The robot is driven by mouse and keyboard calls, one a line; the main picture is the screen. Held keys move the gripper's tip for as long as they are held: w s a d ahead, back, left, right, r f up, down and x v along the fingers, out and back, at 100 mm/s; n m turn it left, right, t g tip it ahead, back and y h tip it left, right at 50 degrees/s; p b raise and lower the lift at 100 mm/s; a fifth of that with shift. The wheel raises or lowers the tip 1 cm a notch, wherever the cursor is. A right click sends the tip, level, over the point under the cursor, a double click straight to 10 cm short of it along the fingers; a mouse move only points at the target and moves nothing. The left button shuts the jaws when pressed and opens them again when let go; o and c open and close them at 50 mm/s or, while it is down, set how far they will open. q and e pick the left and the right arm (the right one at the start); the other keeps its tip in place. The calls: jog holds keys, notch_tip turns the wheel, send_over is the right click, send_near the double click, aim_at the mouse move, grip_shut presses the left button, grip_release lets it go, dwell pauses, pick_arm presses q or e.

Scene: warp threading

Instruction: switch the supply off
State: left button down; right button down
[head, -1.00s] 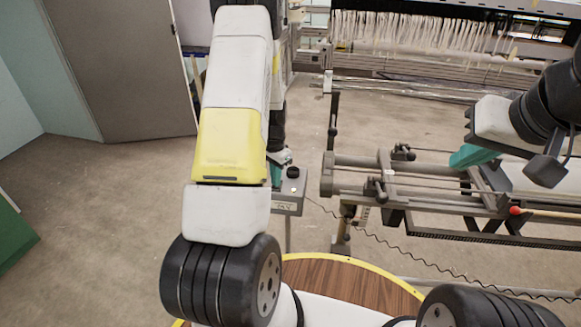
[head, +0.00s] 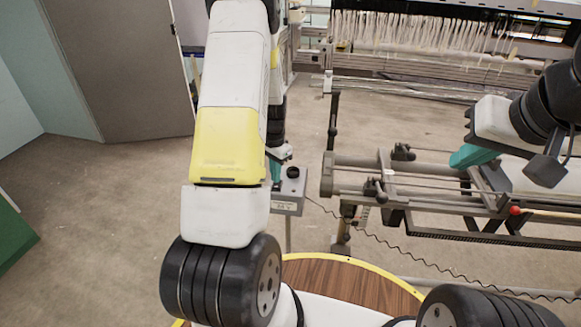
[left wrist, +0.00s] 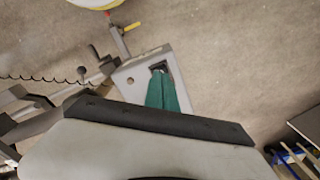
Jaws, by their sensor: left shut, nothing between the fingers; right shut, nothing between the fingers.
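The grey supply box (head: 290,203) stands on a post left of the loom's beam frame, with a dark knob (head: 292,173) on top. A blurred label shows on its front. In the left wrist view the box's top face (left wrist: 129,87) carries a dark rectangular switch (left wrist: 158,66). My left gripper (left wrist: 159,75) is shut and empty, its green fingertips at the switch's near edge; contact cannot be told. In the head view my left arm partly hides that gripper (head: 277,163). My right gripper (head: 470,157) is shut and empty above the beam frame, far right of the box.
The beam frame (head: 430,193) lies to the box's right, with a red knob (head: 515,210). A coiled cable (head: 400,252) runs from the box to the right. The loom with white warp threads (head: 420,30) stands behind.

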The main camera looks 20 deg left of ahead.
pick_arm(q)
jog(key=shift+r, duration=2.25)
notch_tip(320, 180, up, 12)
jog(key=f+n+t, duration=0.1)
jog(key=t, duration=0.1)
send_over(277, 186)
jog(key=s+d, duration=0.3)
jog(key=d, duration=0.1)
jog(key=s+d+r+n+t+h, duration=0.1)
jog(key=s+d+r+n, duration=0.15)
jog(key=s+r, duration=0.5)
jog(key=s+d+r+t, duration=0.1)
jog(key=s+d+r, duration=0.2)
jog(key=s, duration=0.3)
jog(key=s+d+r+n+t+h, duration=0.1)
jog(key=s+d+r+t, duration=0.1)
jog(key=s+r, duration=0.4)
jog(key=shift+s+d+r, duration=0.3)
jog(key=shift+s+d, duration=0.1)
jog(key=shift+d, duration=0.1)
